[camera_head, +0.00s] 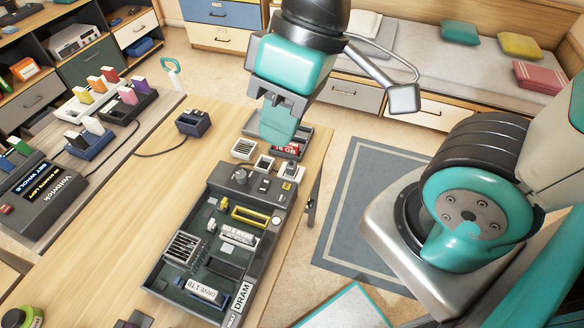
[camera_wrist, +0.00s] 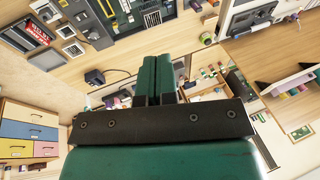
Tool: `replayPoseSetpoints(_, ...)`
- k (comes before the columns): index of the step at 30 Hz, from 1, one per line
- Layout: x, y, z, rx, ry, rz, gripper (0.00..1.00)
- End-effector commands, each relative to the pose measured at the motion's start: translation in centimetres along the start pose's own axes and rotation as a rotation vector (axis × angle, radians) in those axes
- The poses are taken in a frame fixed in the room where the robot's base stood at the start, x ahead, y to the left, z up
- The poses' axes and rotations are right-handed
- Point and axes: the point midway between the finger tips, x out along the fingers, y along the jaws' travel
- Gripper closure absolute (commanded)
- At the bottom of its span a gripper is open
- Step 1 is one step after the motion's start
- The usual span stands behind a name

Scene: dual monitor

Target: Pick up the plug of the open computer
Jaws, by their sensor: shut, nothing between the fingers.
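The open computer (camera_head: 208,262) is a dark, lidless case lying on the wooden table, with labelled boards inside. It also shows at the top of the wrist view (camera_wrist: 118,22). A small dark block with a cable (camera_head: 193,122) stands on the table beyond it and to the left; it also shows in the wrist view (camera_wrist: 94,77). I cannot tell whether this is the plug. A round grey part (camera_head: 240,176) sits at the computer's far end. My gripper (camera_head: 278,130) is shut and empty, above the table's far right end. Its teal fingers (camera_wrist: 157,72) are together in the wrist view.
A tray with a red item (camera_head: 305,138) and small square parts lie below my gripper. A labelled black device (camera_head: 42,190) and racks of coloured pieces (camera_head: 125,100) stand on the left. Bare wood (camera_head: 130,215) lies between them and the computer.

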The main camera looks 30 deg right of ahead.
Motion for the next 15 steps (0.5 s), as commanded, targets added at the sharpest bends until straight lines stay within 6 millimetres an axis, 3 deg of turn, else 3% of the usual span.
replayPoseSetpoints(7,0.0,0.0,0.0,0.000,0.000,0.000,1.00)
replayPoseSetpoints(11,0.7,0.8,-0.4,0.042,-0.002,0.009,0.72)
replayPoseSetpoints(14,3.0,4.2,-1.7,0.217,-0.009,0.047,0.49)
replayPoseSetpoints(15,4.3,6.3,-2.5,0.326,-0.012,0.072,0.43)
